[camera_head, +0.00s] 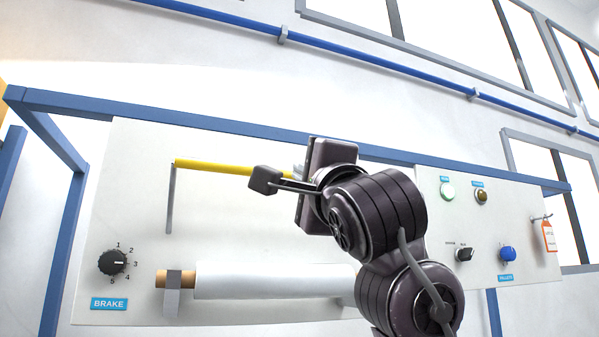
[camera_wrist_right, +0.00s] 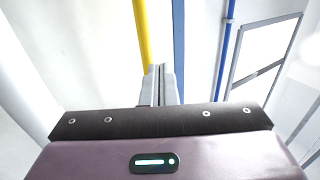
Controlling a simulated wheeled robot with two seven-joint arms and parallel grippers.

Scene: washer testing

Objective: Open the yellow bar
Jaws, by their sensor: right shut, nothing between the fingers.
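The yellow bar (camera_head: 215,167) runs nearly level across the upper part of the white panel. Its left end meets a thin grey upright bracket, and its right part passes behind my right gripper (camera_head: 300,173). In the right wrist view the yellow bar (camera_wrist_right: 142,32) runs up from just left of the two grey fingertips (camera_wrist_right: 160,84). The fingers are together with nothing between them. Whether they touch the bar, I cannot tell. My left gripper is in neither view.
A blue frame rail (camera_head: 220,124) runs above the bar.

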